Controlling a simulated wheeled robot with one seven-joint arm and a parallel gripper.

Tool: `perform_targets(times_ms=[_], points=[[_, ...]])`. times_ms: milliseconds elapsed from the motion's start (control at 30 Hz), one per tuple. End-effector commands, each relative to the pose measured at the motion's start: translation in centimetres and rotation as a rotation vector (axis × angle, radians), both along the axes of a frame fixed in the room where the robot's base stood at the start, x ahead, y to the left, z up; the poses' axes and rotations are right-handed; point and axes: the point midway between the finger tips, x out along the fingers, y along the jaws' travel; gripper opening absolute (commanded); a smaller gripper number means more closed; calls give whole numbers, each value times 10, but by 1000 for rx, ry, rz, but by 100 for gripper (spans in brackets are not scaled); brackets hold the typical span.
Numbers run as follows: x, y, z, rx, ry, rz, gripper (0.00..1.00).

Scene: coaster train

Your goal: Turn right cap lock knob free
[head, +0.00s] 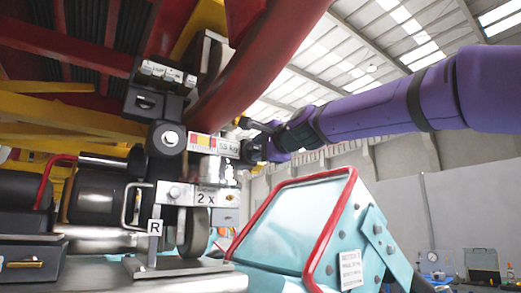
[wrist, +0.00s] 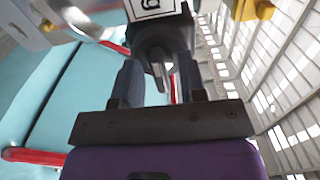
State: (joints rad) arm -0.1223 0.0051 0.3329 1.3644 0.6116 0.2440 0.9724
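A dark knob (wrist: 160,42) shows in the wrist view, below a white label plate with a black letter. A narrow tapered part of it points down between the fingers of my gripper (wrist: 159,72). The two grey fingers stand apart, one on each side of this part, with gaps visible beside it. I cannot tell whether the fingertips touch the knob's wider body. In the head view my gripper (head: 252,151) is at the right end of the coaster's coupling assembly, just right of the "55 kg" label (head: 228,147). The knob is hard to make out there.
A thick red curved rail (head: 260,60) passes above my gripper. A turquoise box with a red rim (head: 350,190) stands below my arm. The "2 x" plate (head: 206,197) and a wheel (head: 196,232) lie below left.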

Motion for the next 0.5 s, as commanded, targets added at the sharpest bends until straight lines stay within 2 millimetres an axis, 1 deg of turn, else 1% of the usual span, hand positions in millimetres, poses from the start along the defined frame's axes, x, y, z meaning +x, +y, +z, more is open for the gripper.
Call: perform_targets(times_ms=[167,200,267,300,333,500], points=[[0,0,0,0,0,0,38],[0,0,0,0,0,0,29],[0,0,0,-1,-1,0,15],[0,0,0,-1,-1,0,6],[0,0,0,-1,-1,0,4],[0,0,0,-6,-3,0,4]])
